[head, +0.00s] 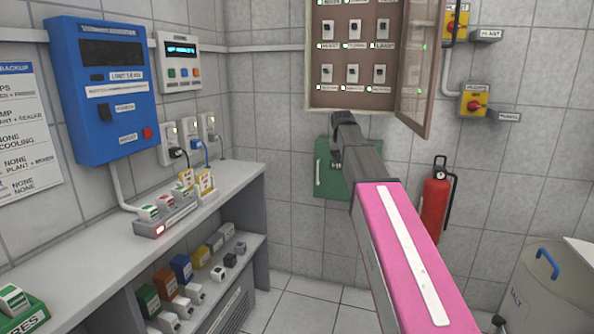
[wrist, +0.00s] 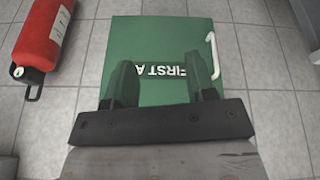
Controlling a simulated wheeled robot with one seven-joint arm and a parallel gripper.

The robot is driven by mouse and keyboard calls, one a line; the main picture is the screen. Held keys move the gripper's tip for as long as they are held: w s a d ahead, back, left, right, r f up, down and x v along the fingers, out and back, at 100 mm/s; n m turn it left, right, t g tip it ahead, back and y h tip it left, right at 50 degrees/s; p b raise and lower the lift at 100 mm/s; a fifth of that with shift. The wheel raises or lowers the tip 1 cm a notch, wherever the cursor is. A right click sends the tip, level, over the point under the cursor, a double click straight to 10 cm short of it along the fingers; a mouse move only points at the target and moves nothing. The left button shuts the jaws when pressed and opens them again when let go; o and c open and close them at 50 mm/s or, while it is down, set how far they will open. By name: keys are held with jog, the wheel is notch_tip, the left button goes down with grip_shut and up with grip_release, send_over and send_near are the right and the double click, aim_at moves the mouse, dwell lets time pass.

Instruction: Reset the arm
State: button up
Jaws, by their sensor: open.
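My gripper (head: 345,122) is at the far end of my pink arm in the head view, in front of the back wall. It overlaps the top of the green first-aid box and the bottom edge of the wall cabinet. In the wrist view the two fingers of my gripper (wrist: 160,75) stand apart with nothing between them. The green first-aid box (wrist: 165,35) lies behind them there, its lettering upside down. I cannot tell how far the fingers are from the box.
A brown switch cabinet (head: 352,99) hangs above, its door (head: 416,70) swung open at right. A red fire extinguisher (head: 434,208) is on the wall right of my arm. A shelf bench (head: 90,240) runs along the left. A salt bin (head: 545,285) stands at lower right.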

jog(key=s+f+g, duration=0.1)
jog(key=s+f, duration=0.5)
jog(key=f, duration=0.5)
jog(key=s+f+g, duration=0.1)
jog(key=s+f, duration=0.6)
jog(key=f, duration=0.4)
jog(key=s+d+f+n+g+y, duration=0.1)
jog(key=s+f, duration=1.5)
jog(key=s, duration=0.2)
jog(key=shift+g, duration=0.4)
jog(key=shift+s, duration=0.1)
